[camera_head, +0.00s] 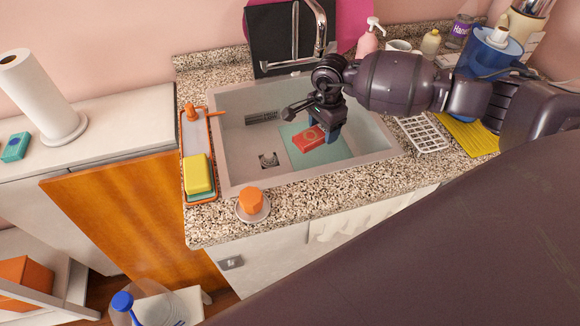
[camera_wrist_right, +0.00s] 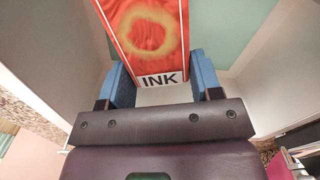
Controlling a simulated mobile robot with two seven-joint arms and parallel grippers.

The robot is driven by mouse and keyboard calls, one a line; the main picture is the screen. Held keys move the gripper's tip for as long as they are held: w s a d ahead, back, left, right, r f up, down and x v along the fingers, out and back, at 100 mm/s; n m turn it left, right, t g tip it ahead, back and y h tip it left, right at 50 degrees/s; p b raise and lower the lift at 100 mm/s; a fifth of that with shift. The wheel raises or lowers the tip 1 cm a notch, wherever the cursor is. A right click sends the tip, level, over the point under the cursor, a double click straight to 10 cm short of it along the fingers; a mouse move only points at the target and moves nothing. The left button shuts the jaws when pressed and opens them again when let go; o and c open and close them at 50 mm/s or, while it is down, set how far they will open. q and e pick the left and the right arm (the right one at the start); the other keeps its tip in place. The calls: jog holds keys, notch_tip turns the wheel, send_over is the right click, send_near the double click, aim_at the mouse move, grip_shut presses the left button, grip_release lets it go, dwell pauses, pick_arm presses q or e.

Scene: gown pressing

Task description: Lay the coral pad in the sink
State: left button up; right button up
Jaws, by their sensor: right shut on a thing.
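The coral pad (camera_head: 308,139) is a flat red-orange block in the sink (camera_head: 238,158), over a pale teal mat (camera_head: 335,153). In the right wrist view the coral pad (camera_wrist_right: 150,35) shows an orange ring and a white strip reading "INK". My right gripper (camera_head: 322,133) reaches down into the sink and is shut on the pad. Its blue fingers sit on either side of the pad's lettered end in the right wrist view. I cannot tell whether the pad touches the mat. My left gripper is not in view.
The faucet (camera_head: 319,30) stands behind the sink. An orange caddy with a yellow sponge (camera_head: 198,173) is at its left, an orange-capped item (camera_head: 251,203) in front, and a white rack (camera_head: 424,134) at right. The sink's left floor around the drain is clear.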

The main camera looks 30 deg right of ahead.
jog(key=shift+w+a+f+n, duration=0.15)
jog(key=shift+a+f+n, duration=0.3)
jog(key=shift+f, duration=0.35)
send_over(316, 163)
notch_tip(316, 163, down, 7)
jog(key=shift+r, duration=0.15)
jog(key=shift+f+b, duration=0.35)
jog(key=shift+f, duration=1.25)
jog(key=shift+f, duration=0.15)
jog(key=o, duration=0.9)
jog(key=shift+c, duration=0.2)
jog(key=shift+o, duration=0.2)
